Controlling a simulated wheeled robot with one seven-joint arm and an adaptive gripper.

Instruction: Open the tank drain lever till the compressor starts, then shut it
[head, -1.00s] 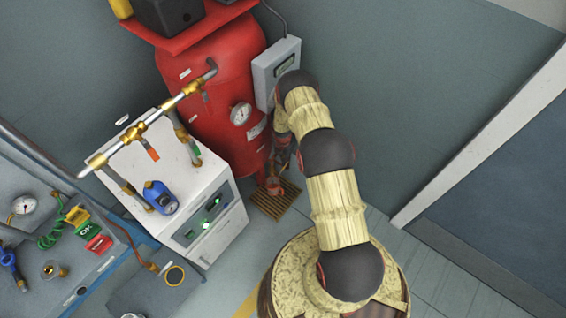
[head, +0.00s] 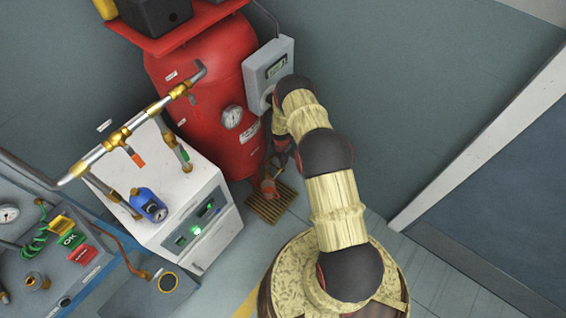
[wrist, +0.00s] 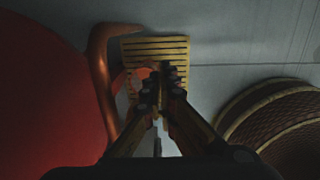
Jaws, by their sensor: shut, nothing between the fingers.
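The red tank (head: 205,95) stands against the back wall. In the wrist view its red side (wrist: 45,90) fills the left, with a curved orange-red leg (wrist: 103,75) beside my fingers. My gripper (wrist: 165,80) is shut and empty, pointing down over a slatted grate (wrist: 155,48) on the floor. In the head view my gripper (head: 281,158) is by the tank's lower right side, partly hidden by my arm. A small orange-red object (head: 269,188) is over the grate; in the wrist view my fingers partly cover it (wrist: 143,73). I cannot make out the drain lever clearly.
A grey box with a display (head: 268,75) is beside the tank. A gauge (head: 232,117) is on the tank's front. A white cabinet (head: 170,190) with a green light and brass piping stands left. Floor to the right is clear up to a white-edged panel (head: 480,140).

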